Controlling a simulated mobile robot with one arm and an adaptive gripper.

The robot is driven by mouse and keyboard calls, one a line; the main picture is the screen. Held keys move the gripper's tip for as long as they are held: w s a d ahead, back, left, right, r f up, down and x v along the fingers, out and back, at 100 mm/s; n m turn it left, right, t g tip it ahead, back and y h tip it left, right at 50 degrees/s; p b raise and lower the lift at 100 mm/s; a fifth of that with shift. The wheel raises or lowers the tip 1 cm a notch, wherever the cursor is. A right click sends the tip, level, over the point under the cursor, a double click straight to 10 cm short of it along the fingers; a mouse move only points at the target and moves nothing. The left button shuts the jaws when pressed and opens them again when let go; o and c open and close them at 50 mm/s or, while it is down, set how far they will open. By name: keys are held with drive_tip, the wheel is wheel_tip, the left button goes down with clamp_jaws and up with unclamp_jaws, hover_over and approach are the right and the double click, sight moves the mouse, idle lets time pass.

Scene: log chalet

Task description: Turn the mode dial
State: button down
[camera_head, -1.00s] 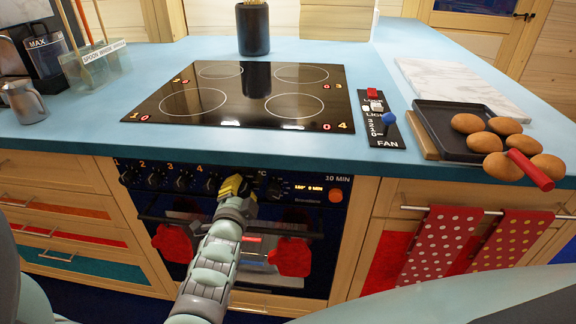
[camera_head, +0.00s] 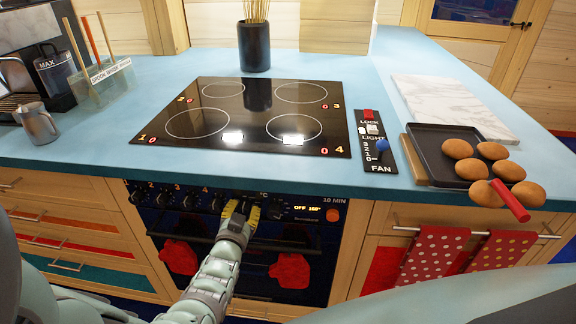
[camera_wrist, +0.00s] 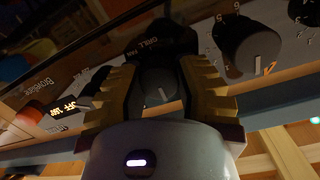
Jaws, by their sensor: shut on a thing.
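The mode dial (camera_wrist: 159,87) is a dark round knob with a pale pointer line in the wrist view, with GRILL and FAN lettering beside it. My gripper (camera_wrist: 160,75) has its two yellow ridged fingers on either side of this knob and is shut on it. In the head view my gripper (camera_head: 241,209) is at the oven's control panel, between the numbered knobs and the display (camera_head: 307,208). It hides the dial there. The display reads OFF and 180°.
Another knob (camera_wrist: 248,50) with numbers sits close beside my fingers. The numbered burner knobs (camera_head: 161,198) are left on the panel, and a red button (camera_head: 333,215) is right. Red mitts (camera_head: 290,270) hang below. The blue counter (camera_head: 90,150) overhangs the panel.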

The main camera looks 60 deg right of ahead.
drive_tip(key=shift+r+n, duration=0.15)
drive_tip(key=shift+n, duration=0.15)
drive_tip(key=c, duration=0.8)
unclamp_jaws()
drive_tip(key=shift+w+d, duration=0.1)
drive_tip(key=shift+d, duration=0.05)
drive_tip(key=shift+o, duration=1.1)
drive_tip(key=shift+f, duration=0.2)
